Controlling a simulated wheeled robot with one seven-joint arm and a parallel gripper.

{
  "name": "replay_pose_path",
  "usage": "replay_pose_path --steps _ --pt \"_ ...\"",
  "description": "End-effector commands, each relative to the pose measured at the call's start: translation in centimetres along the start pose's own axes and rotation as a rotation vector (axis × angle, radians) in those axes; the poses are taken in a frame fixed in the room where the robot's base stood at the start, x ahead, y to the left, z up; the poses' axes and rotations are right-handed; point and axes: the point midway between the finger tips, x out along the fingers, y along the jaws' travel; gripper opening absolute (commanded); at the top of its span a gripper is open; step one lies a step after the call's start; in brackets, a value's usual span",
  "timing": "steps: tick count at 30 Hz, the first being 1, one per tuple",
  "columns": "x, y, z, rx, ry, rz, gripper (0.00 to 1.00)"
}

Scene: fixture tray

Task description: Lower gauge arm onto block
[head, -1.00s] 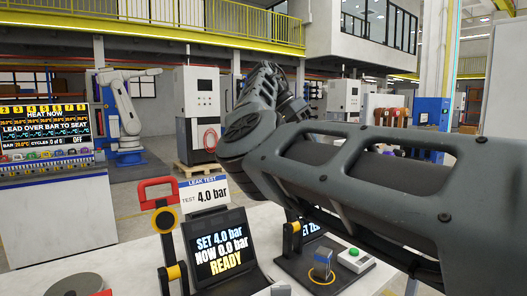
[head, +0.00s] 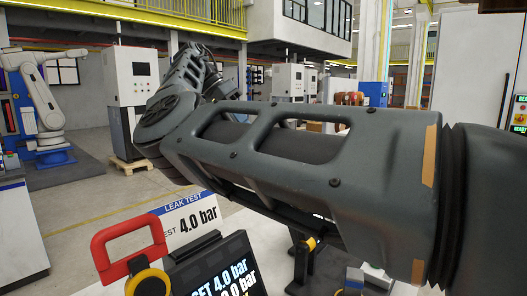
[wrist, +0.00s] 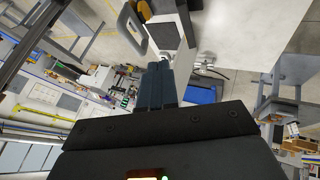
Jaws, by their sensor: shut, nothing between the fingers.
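In the head view, a black post with a yellow collar (head: 308,243) shows just below my arm; I take it as part of the gauge, and its arm is mostly hidden behind my arm. A small grey piece (head: 354,282), perhaps the block's top, shows at the bottom edge; I cannot tell for sure. My gripper (wrist: 162,66) is in the wrist view, its dark fingers together and empty. It points toward the edge of a white table. The head view does not show it, so its distance from the gauge cannot be told.
A red handle (head: 128,243) with a yellow pivot stands at the front left, beside the leak test sign (head: 187,220) and a black screen (head: 212,272). In the wrist view, a white tabletop (wrist: 245,35) fills the upper right, with a grey handle (wrist: 130,25) by its left edge.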

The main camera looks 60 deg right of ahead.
Motion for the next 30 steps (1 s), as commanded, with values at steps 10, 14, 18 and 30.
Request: replay_pose_path --steps 10,14,18,30 --pt "4.5 0.0 0.0 0.003 0.001 0.005 0.00" --pt "6.9 0.0 0.0 0.002 0.001 0.005 0.00" --pt "9.4 0.1 0.0 0.000 0.000 0.001 0.00" --pt "11.4 3.3 -0.1 0.000 0.000 0.000 0.00"
